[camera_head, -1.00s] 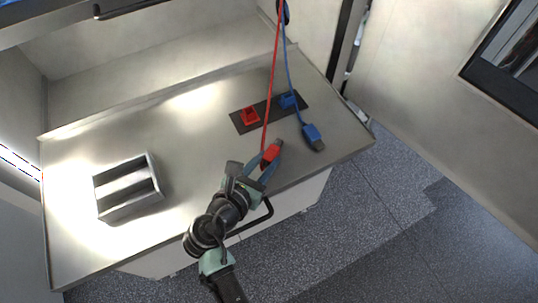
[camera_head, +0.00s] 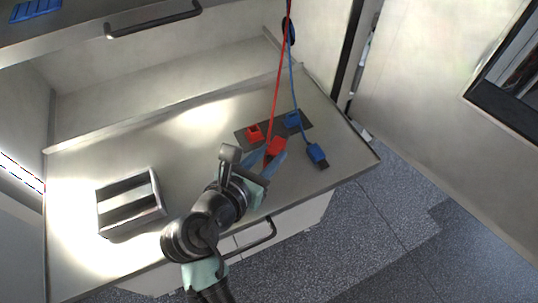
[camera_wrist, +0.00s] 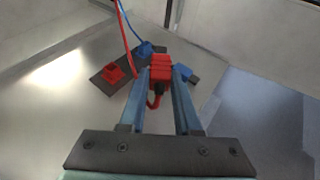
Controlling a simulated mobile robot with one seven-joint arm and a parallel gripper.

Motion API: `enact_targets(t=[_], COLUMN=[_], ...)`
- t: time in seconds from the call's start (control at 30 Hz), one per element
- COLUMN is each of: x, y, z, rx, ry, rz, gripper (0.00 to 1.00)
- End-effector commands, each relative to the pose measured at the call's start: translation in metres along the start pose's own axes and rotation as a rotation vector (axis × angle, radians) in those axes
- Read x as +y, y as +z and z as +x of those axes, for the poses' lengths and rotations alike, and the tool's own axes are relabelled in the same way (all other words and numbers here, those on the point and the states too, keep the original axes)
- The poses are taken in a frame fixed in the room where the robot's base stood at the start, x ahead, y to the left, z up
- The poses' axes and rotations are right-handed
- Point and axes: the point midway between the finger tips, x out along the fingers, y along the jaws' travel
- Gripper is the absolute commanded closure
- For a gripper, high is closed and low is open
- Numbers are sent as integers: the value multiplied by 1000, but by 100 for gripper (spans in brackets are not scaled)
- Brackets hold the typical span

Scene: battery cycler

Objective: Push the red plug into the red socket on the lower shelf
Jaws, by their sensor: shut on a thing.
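The red plug (camera_head: 276,147) is between the fingers of my gripper (camera_head: 272,158), which is shut on it. In the wrist view the plug (camera_wrist: 160,68) sits at the fingertips of my gripper (camera_wrist: 159,78), with its red cable looping beside it. The red socket (camera_head: 254,133) is on a dark plate on the metal shelf, just left of and beyond the plug. In the wrist view the red socket (camera_wrist: 114,74) is left of the plug and apart from it. Whether the plug touches the shelf cannot be told.
A blue socket (camera_head: 292,119) shares the dark plate (camera_head: 274,131). A blue plug (camera_head: 317,154) lies to the right on its cable. Red and blue cables run up to the back wall. A slotted metal box (camera_head: 131,203) stands at left. The shelf's middle is clear.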

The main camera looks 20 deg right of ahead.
Motion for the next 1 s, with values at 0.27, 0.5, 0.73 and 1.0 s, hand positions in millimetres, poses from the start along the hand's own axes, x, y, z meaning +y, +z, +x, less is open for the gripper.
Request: enact_targets(t=[0.27,0.5,0.73,1.0], x=[-2,-8,-10,-7], y=[14,31,42,51], z=[21,53,74,90], rx=[80,270,463,666], ry=[-101,-312,-519,-731], rz=[51,187,382,683], gripper=[100,100,100,100])
